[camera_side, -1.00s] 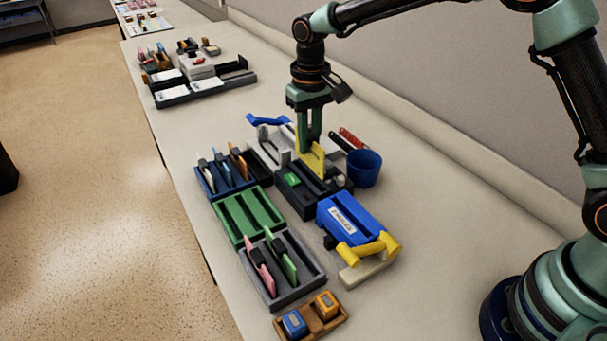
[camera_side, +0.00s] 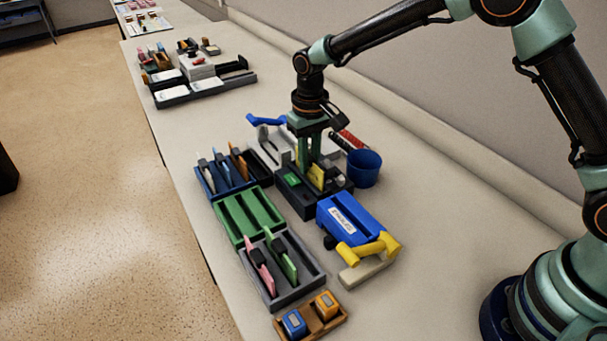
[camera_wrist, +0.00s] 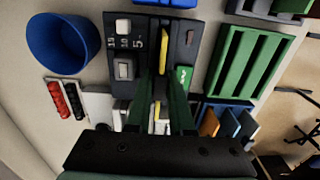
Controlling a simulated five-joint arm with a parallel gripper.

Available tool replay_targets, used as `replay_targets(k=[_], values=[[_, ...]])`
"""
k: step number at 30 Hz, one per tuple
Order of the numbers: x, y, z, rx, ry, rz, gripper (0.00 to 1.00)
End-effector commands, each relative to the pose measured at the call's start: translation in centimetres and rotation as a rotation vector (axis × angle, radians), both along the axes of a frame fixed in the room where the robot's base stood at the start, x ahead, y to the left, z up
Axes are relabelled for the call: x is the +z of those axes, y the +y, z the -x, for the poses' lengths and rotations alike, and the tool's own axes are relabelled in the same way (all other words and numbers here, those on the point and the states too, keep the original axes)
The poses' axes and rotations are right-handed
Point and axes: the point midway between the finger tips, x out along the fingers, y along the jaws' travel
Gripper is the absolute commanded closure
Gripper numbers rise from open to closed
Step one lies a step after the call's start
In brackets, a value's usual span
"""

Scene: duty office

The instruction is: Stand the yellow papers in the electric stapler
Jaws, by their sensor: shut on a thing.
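The yellow papers (camera_side: 317,177) stand upright in my gripper (camera_side: 310,162), which is shut on them. Their lower edge appears to be down in the slot of the black electric stapler (camera_side: 322,198); its depth is hidden. In the wrist view the yellow papers (camera_wrist: 164,52) line up with the long slot of the stapler (camera_wrist: 118,47), between its numbered scale and its green part. My gripper's fingers (camera_wrist: 161,108) are close above the stapler there and hide part of the papers.
A blue cup (camera_side: 364,168) stands close right of the stapler. A blue punch (camera_side: 348,217) with a yellow handle is in front. An empty green rack (camera_side: 243,218), a blue rack (camera_side: 228,184) with papers and a grey rack (camera_side: 298,292) stand left. The counter at right is clear.

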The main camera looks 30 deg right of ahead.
Motion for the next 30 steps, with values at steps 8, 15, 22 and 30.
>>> replay_targets(k=[8, 15, 22, 30], values=[[0.0, 0.0, 0.0, 0.0, 0.0, 0.0, 1.0], [0.0, 0.0, 0.0, 0.0, 0.0, 0.0, 0.45], [0.0, 0.0, 0.0, 0.0, 0.0, 0.0, 0.45], [1.2, 0.0, -0.1, 0.0, -0.003, -0.001, 0.45]])
